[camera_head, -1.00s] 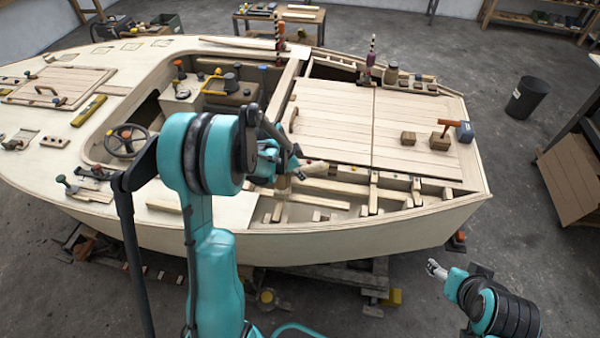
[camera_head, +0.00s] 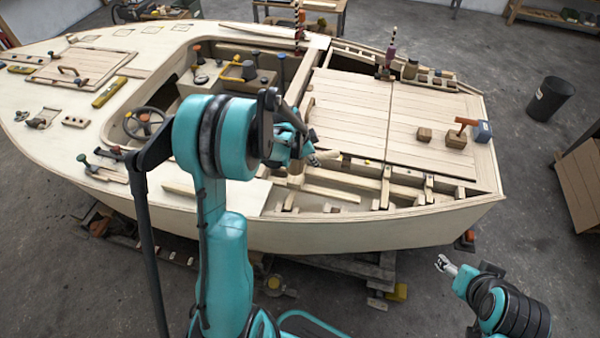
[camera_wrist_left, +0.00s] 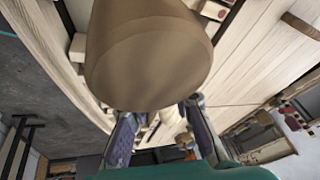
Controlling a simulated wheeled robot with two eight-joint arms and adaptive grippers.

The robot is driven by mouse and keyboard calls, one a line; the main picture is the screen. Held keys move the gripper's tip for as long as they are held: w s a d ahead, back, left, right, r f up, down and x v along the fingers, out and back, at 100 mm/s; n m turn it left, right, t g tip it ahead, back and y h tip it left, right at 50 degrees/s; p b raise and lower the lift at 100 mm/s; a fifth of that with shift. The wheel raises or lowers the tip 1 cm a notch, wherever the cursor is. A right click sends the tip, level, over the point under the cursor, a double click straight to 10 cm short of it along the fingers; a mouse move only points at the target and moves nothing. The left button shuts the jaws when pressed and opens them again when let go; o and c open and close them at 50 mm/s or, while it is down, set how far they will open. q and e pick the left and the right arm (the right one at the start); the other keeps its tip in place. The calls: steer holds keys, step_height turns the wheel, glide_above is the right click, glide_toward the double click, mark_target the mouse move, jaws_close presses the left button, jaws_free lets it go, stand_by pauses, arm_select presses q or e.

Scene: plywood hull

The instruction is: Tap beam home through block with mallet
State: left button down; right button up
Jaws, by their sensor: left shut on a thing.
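My left gripper (camera_head: 296,158) is over the open framing along the hull's near side. It is shut on the mallet (camera_wrist_left: 150,50), whose broad brown head fills the top of the left wrist view. The pale handle (camera_wrist_left: 168,122) runs down between the fingers. In the head view, the mallet's head (camera_head: 296,173) shows small beside the gripper, above the frames. Pale beams (camera_head: 332,191) lie in the framing. I cannot tell which beam or block is the task's own, and the arm hides part of this area. My right gripper (camera_head: 445,266) is outside the hull, low at right, empty and seemingly open.
The decked panel (camera_head: 350,108) lies beyond the framing. A steering wheel (camera_head: 145,122) is at left. A black bin (camera_head: 550,99) stands on clear floor at right.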

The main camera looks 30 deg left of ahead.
arm_select(q)
steer(key=shift+f, duration=0.4)
steer(key=shift+b, duration=0.35)
step_height(320, 180, down, 5)
steer(key=b, duration=0.4)
step_height(320, 180, up, 5)
steer(key=p, duration=0.3)
steer(key=shift+r, duration=0.15)
steer(key=shift+f, duration=0.2)
steer(key=shift+a+f+b, duration=0.15)
steer(key=shift+f+b, duration=0.1)
steer(key=shift+b, duration=0.15)
steer(key=shift+r+h, duration=0.1)
steer(key=shift+h, duration=0.2)
